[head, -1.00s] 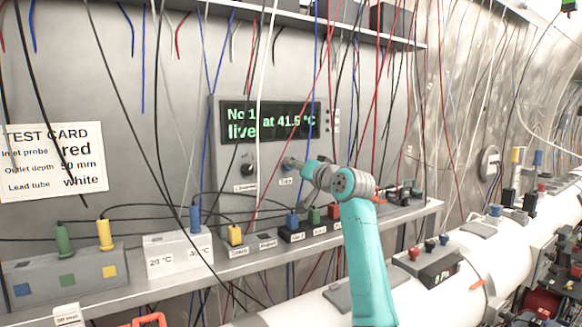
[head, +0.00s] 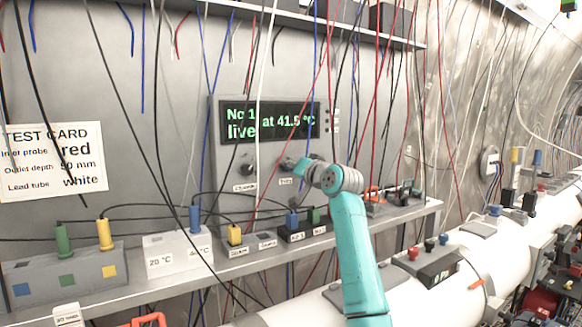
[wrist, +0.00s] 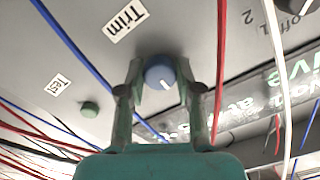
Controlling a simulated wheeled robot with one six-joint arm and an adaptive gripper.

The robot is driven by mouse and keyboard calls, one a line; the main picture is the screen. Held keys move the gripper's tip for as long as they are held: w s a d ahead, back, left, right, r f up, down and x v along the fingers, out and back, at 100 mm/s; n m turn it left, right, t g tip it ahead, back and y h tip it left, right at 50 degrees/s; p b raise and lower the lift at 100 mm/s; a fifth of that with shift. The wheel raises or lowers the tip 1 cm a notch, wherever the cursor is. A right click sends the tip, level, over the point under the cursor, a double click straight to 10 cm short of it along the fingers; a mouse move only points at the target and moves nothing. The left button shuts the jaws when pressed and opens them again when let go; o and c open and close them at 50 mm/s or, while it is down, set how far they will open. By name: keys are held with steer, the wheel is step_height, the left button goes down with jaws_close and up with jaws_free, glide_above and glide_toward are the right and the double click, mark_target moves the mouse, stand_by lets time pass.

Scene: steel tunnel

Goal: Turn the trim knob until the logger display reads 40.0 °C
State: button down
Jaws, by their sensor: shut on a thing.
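The logger display (head: 270,121) is a dark panel with green text on the back wall. It reads "No 1 at 41.5 °C, live", with hanging wires crossing it; the last digit is partly covered. In the wrist view, the trim knob (wrist: 160,74) is blue-grey and round with a white pointer line, beside the "Trim" label (wrist: 126,22). My gripper (wrist: 160,84) has one finger on each side of the knob and is shut on it. In the head view, my gripper (head: 296,164) is at the panel below the display and largely hides the knob.
A small green button (wrist: 89,109) by a "Test" label is near the knob. Another dark knob (head: 246,170) is left of my gripper. Wires hang in front of the panel. A shelf (head: 240,262) with probe blocks runs below, and a white pipe (head: 310,309) is in front.

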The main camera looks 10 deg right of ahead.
steer(key=shift+n, duration=8.8)
steer(key=c, duration=0.8)
jaws_free()
steer(key=shift+o, duration=0.2)
steer(key=shift+s, duration=0.1)
